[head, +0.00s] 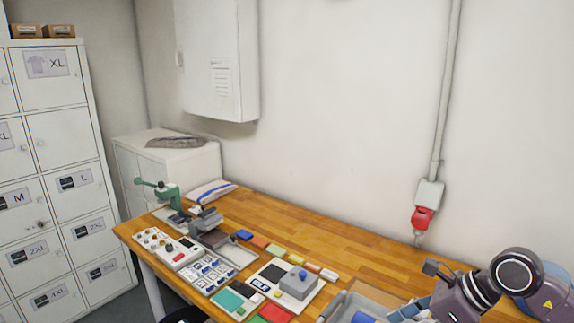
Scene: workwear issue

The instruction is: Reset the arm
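My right arm comes in at the lower right, over the front right end of the wooden workbench (330,243). The dark end of my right gripper (436,269) shows above a grey tray (377,300); its fingers are not clear enough to tell whether they are open or shut. My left arm and gripper are not in view.
Switch panels (165,247), a green hand press (165,190), a grey box (298,284) and coloured blocks (260,242) crowd the bench's left and middle. Lockers (60,140) stand left. A red socket (421,217) is on the wall.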

